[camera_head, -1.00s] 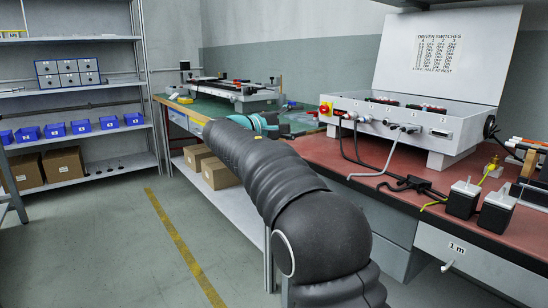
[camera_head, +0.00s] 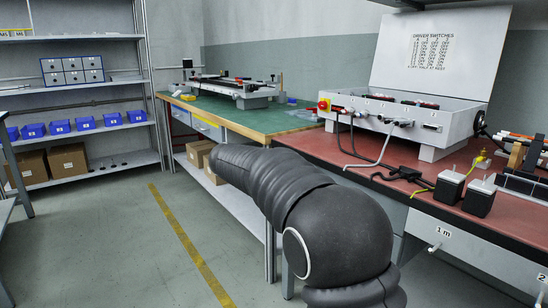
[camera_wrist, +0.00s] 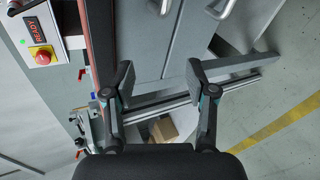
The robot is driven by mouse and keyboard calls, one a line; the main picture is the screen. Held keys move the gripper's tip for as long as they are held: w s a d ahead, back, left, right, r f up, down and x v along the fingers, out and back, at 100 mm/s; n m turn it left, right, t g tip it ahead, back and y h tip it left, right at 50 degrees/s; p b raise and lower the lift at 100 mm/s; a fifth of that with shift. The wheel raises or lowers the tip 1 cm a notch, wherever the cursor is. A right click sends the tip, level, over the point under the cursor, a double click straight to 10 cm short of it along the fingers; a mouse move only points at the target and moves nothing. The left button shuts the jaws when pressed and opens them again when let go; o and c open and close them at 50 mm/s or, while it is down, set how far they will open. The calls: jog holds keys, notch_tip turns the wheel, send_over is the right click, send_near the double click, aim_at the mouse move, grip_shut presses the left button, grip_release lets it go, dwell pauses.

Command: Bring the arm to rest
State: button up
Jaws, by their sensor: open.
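My gripper (camera_wrist: 157,82) shows in the wrist view with its two dark fingers spread apart and nothing between them. It is beside the front of a grey drawer cabinet (camera_wrist: 135,40) and above the steel rail of the bench frame. In the head view my arm, in a dark ribbed sleeve, reaches forward and left beside the front edge of the benches, and the gripper is hidden behind it.
The red-topped bench (camera_head: 345,150) carries an open white control box (camera_head: 455,125), cables and two black blocks. The green-topped bench (camera_head: 240,115) holds a gantry rig (camera_head: 235,90). Shelves with blue bins (camera_head: 60,127) stand at left. The floor (camera_head: 110,230) between is clear.

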jog(key=s+d+f+m+g+y+p, duration=0.1)
jog(key=s+d+f+m+g+y, duration=0.1)
jog(key=s, duration=0.6)
jog(key=s+d+f+m+g+y+p, duration=0.1)
jog(key=s+d+f+y+p, duration=0.15)
jog(key=s, duration=0.55)
jog(key=s+d+f+m+g+y, duration=0.2)
jog(key=s, duration=0.7)
jog(key=s+d+r+m+t+y+p, duration=0.1)
jog(key=s+d+r+m+p, duration=0.1)
jog(key=s, duration=0.7)
jog(key=s+d+r+m+t+y+p, duration=0.1)
jog(key=s+d+r+m+y+p, duration=0.1)
jog(key=s, duration=0.7)
notch_tip(320, 180, up, 2)
jog(key=shift+s+d+r+m+p, duration=0.1)
jog(key=shift+s+d+m+p, duration=0.05)
jog(key=shift+d+m+p, duration=0.7)
jog(key=shift+a, duration=0.2)
jog(key=shift+c, duration=1.4)
jog(key=shift+d, duration=0.15)
